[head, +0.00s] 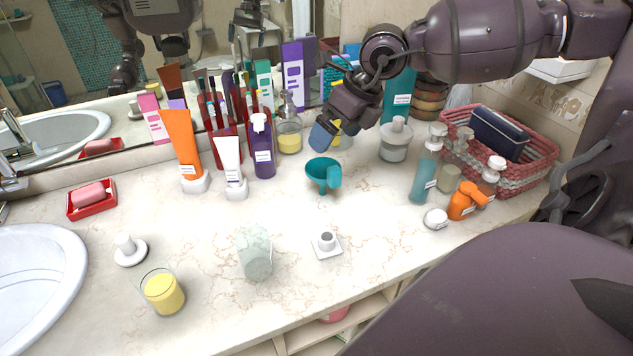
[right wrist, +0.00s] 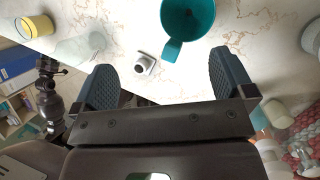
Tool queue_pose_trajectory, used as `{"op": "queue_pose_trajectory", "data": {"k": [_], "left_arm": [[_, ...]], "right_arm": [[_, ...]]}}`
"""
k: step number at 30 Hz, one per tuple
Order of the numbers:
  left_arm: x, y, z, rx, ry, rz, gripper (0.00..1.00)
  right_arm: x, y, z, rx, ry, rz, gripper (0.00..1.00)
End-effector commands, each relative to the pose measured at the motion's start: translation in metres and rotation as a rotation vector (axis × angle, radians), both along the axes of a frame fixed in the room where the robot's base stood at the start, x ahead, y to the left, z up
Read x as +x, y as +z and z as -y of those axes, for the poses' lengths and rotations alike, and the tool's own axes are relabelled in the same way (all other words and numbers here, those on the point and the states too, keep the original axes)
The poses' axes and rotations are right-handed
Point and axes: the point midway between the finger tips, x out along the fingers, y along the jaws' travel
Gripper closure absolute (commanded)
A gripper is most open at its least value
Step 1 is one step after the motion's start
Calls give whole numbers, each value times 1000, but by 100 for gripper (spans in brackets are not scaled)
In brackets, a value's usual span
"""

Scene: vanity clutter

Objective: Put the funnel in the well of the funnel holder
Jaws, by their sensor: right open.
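The teal funnel (head: 318,166) stands on the counter with its wide mouth up and a tab on its right side. It also shows at the top of the right wrist view (right wrist: 178,22), tab toward me. The funnel holder (head: 327,243), a small white square base with a raised round well that looks grey inside, stands in front of the funnel; it shows in the right wrist view (right wrist: 145,64) too. My right gripper (head: 322,134) is open and empty, above and behind the funnel, with a gap between them. My left gripper is not in view.
A clear tumbler (head: 255,254) stands left of the holder, and a yellow-filled glass (head: 163,292) further left. Tubes and bottles line the mirror. Pump bottles, an orange bottle (head: 465,202) and a pink basket (head: 535,165) crowd the right. The counter between funnel and holder is clear.

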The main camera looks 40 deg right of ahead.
Motion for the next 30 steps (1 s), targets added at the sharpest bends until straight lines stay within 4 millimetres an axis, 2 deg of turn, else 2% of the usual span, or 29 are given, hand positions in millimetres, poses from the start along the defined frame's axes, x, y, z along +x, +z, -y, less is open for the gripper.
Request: {"op": "queue_pose_trajectory", "data": {"k": [4,8,18,26,30], "left_arm": [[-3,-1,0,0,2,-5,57],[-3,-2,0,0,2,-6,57],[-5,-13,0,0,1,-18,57],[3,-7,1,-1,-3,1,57],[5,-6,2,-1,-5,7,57]], "right_arm": [[7,-1,16,-133,77,62,0],[8,-4,19,-173,126,67,0],[23,-45,13,-170,132,68,0],[29,-59,12,-170,131,68,0],[35,-77,12,-169,131,67,0]]}}
